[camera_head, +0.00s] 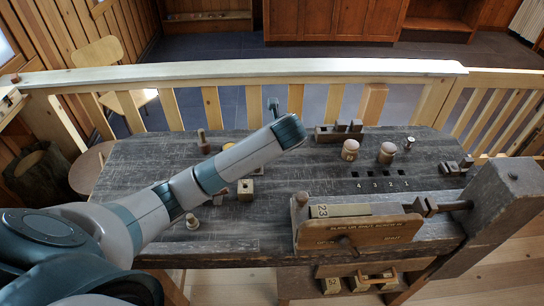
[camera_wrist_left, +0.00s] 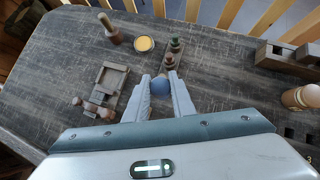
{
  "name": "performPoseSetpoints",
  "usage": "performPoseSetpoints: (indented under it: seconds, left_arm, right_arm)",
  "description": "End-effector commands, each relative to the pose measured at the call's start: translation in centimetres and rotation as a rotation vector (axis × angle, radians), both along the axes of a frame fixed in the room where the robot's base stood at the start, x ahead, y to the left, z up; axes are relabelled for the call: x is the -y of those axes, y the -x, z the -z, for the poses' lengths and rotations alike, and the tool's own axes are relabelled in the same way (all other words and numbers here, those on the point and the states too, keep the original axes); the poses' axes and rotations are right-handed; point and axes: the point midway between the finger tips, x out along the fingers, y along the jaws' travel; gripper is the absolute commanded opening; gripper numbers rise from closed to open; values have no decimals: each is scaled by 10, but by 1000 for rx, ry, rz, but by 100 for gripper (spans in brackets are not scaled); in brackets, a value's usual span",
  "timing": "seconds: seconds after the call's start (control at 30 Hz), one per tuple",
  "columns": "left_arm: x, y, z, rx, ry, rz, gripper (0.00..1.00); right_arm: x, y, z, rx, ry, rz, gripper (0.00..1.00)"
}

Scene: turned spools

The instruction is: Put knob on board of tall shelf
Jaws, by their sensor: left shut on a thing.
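In the left wrist view, my left gripper (camera_wrist_left: 160,79) is shut on a round blue-grey knob (camera_wrist_left: 160,87), which shows between the two fingers. In the head view my left arm reaches in over the workbench, and its hand (camera_head: 288,131) hides most of the fingers and the knob. How high the knob is above the bench is hard to tell. No tall shelf can be told for sure; an open wooden shelf (camera_head: 440,14) stands far back at the right. My right gripper is not in view.
A pale railing (camera_head: 240,70) runs behind the bench (camera_head: 140,165). A vise (camera_head: 355,234) fills the front right; turned spools (camera_head: 350,150) stand behind.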

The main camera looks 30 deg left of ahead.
Motion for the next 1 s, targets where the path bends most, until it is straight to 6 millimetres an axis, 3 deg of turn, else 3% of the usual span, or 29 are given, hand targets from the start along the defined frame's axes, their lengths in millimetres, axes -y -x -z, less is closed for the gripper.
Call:
performPoseSetpoints:
  seconds: [0.1,0.27,0.47,0.6,0.77,0.9,1.0]
  left_arm:
    - [2,-7,-25,6,-4,54,2]
    - [27,-11,-52,6,-3,154,2]
    - [87,-7,-89,8,-3,349,2]
    - [147,11,-111,6,-5,537,2]
    - [208,43,-118,4,-4,735,2]
    - [252,68,-98,2,-2,870,2]
    - [268,77,-83,1,-1,912,2]
  right_arm:
    - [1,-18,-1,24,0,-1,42]
    - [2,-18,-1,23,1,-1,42]
    - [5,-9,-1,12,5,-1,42]
    - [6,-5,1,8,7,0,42]
    - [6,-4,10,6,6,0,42]
    - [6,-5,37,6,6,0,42]
    - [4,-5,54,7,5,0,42]
